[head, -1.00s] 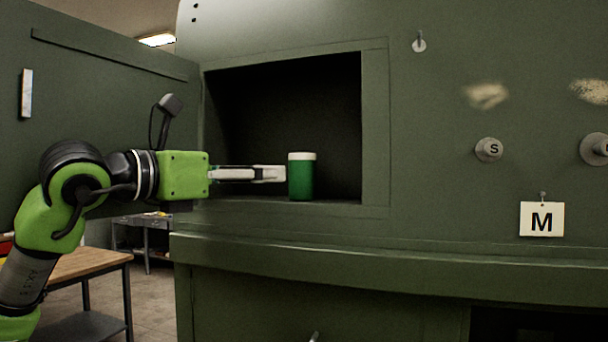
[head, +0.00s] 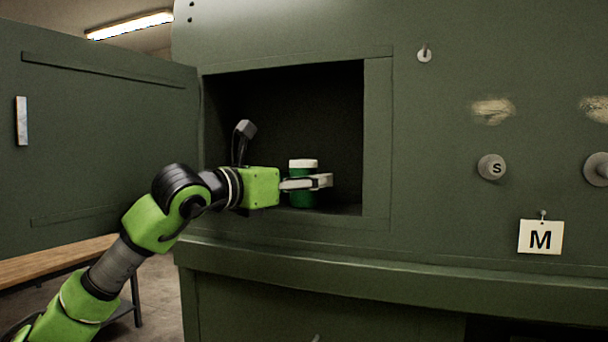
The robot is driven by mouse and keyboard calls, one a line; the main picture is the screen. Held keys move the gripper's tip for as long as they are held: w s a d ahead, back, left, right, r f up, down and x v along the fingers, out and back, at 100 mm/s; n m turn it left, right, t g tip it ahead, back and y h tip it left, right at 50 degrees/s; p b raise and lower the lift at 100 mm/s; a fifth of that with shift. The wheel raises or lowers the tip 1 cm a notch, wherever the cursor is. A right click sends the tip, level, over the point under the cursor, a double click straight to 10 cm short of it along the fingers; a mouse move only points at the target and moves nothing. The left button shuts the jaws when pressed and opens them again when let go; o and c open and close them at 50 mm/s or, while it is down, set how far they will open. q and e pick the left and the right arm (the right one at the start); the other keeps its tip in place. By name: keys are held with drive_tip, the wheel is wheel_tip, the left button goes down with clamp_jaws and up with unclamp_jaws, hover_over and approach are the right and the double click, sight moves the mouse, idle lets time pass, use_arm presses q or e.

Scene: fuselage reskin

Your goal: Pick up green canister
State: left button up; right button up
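The green canister (head: 302,199) with a white lid stands upright on the floor of the dark open recess in the green fuselage wall. My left gripper (head: 322,181) reaches into the recess from the left at the canister's mid-height. One pale finger crosses in front of the canister, with its tip past the canister's right side. The other finger is hidden, so I cannot tell whether the fingers press on the canister. My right gripper is not in view.
The recess frame (head: 377,140) borders the opening on the right, and a ledge (head: 350,268) runs below. An open door panel (head: 110,140) stands at left above a wooden bench (head: 60,262). Knobs and an M tag (head: 541,237) are at right.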

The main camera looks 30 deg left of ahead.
use_arm(q)
drive_tip(key=shift+s, duration=0.1)
drive_tip(key=c, duration=1.3)
